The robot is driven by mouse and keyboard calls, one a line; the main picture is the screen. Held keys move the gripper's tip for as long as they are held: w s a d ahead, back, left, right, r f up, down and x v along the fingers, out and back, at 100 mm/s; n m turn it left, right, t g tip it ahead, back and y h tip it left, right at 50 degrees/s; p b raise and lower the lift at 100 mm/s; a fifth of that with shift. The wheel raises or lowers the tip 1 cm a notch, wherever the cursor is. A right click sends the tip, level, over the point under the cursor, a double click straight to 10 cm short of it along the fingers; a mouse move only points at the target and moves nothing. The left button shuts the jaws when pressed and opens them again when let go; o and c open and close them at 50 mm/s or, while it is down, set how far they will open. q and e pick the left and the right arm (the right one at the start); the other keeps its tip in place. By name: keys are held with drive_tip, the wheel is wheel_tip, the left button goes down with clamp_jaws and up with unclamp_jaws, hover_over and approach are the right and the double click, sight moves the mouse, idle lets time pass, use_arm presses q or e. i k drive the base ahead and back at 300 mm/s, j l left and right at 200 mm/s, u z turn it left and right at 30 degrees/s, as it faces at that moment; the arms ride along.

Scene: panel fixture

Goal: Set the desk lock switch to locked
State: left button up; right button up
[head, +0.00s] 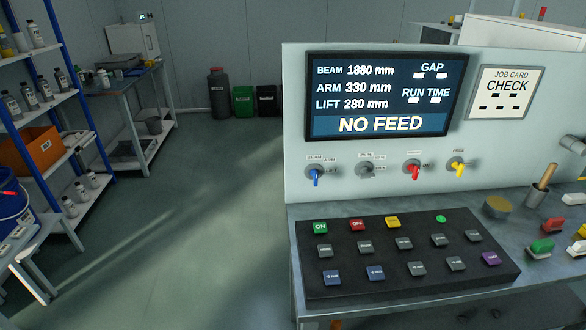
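A row of rotary switches sits on the upright panel (520,160) below the screen. The switch with the yellow handle (459,170) is at the right end; the small label above it seems to read FREE, and its handle points roughly downward. I cannot read any other mark on it, so whether it is the desk lock is not certain. The red-handled switch (413,173) has a label too small to read. A grey switch (366,170) stands between blue and red. Neither gripper is in view.
The screen (385,95) reads NO FEED, with a job card (505,92) to its right. A black button box (400,285) lies on the desk below the switches. A cup with a wooden handle (537,195) and coloured blocks stand at right. Open floor lies left.

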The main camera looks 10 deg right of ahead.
sight(460, 168)
drive_tip(key=z, duration=1.4)
